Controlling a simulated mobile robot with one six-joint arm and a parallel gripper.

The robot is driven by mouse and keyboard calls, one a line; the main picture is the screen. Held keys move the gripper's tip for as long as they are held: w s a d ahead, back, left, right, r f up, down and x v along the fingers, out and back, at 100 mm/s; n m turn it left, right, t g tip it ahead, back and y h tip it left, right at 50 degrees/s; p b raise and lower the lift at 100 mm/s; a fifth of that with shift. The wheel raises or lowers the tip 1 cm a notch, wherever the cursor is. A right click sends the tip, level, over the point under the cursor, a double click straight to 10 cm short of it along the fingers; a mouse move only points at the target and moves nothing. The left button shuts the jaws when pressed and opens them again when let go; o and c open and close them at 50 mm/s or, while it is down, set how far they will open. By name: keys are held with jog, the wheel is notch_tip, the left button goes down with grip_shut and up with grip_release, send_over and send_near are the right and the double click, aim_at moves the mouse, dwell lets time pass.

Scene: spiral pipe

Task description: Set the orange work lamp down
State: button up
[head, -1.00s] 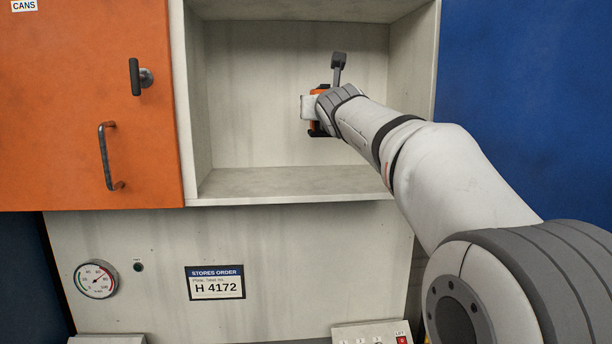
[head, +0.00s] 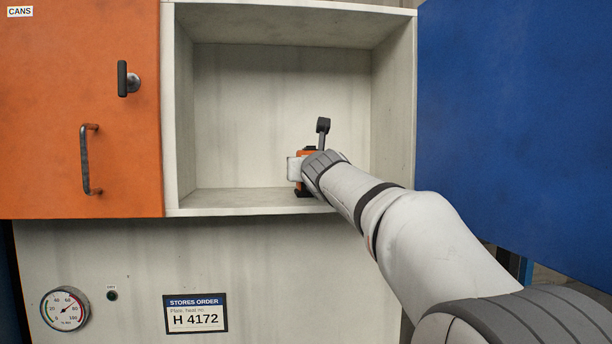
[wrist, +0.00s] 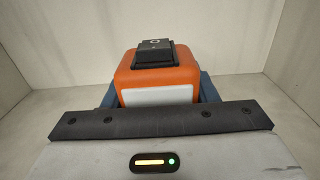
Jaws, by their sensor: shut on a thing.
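The orange work lamp (head: 307,153) is inside the open cabinet compartment, low down near its floor. Its dark foot shows close to the shelf surface; I cannot tell whether it touches. A black head on a stalk (head: 323,126) rises above it. In the wrist view the lamp (wrist: 125,73) shows an orange housing, a pale front panel and a black block on top. My gripper (wrist: 158,92) is shut on the lamp, with blue fingers at both sides of the housing. In the head view my wrist hides part of the lamp.
The compartment floor (head: 235,200) is bare left of the lamp, with a side wall (head: 393,110) at right. An orange door (head: 60,165) labelled CANS is at left, a blue panel (head: 515,130) at right. A gauge (head: 65,308) and order sign (head: 195,314) are below.

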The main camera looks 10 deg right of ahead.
jog(key=shift+r, duration=0.1)
jog(key=o, duration=0.8)
jog(key=shift+f, duration=0.2)
jog(key=o, duration=0.5)
jog(key=shift+r, duration=0.1)
jog(key=shift+c, duration=0.2)
jog(key=shift+r, duration=0.25)
jog(key=s+b, duration=0.1)
jog(key=s, duration=1.1)
jog(key=shift+f, duration=0.1)
